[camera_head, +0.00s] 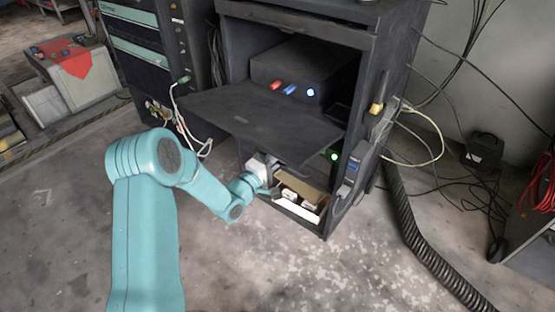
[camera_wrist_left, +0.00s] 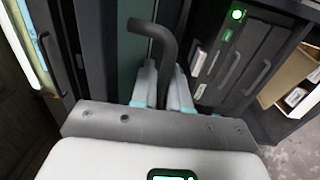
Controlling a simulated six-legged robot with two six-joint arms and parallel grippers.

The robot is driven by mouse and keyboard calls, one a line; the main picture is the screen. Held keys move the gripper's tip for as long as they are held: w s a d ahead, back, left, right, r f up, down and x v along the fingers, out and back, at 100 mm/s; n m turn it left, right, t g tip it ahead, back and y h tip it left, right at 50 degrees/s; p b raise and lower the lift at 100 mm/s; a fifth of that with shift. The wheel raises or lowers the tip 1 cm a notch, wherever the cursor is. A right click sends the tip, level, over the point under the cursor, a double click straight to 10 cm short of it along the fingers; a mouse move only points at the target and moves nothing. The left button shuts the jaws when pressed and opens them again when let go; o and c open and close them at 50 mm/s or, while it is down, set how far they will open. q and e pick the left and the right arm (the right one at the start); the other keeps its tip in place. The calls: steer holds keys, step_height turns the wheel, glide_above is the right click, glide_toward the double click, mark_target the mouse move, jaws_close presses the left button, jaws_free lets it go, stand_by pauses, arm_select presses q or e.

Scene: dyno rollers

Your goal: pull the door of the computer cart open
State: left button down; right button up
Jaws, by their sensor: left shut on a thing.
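The dark grey computer cart (camera_head: 382,90) stands at the centre right of the head view. A flat dark panel (camera_head: 255,118) juts out from its front at mid height. My left gripper (camera_head: 262,170) is at the cart's front, below this panel and left of the open lower compartment. In the left wrist view, my left gripper (camera_wrist_left: 163,88) is shut on a dark curved handle (camera_wrist_left: 160,38), with one finger on each side. The panel hides most of the door behind the gripper in the head view, so I cannot tell how far it stands open. My right gripper is not in view.
A cardboard box (camera_head: 303,188) with white items sits in the lower compartment. A second dark cabinet (camera_head: 150,45) stands left of the cart. Cables and a black corrugated hose (camera_head: 425,250) lie on the right. The concrete floor in front is mostly clear.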

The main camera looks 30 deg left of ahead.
arm_select(q)
steer(key=shift+r, duration=0.15)
steer(key=c, duration=1.5)
jaws_free()
steer(key=s, duration=0.5)
steer(key=s+a, duration=0.1)
steer(key=s, duration=0.4)
steer(key=s+f, duration=0.1)
steer(key=s, duration=0.5)
steer(key=shift+s+a+f+b, duration=0.1)
steer(key=shift+a+b, duration=0.05)
steer(key=shift+b, duration=0.2)
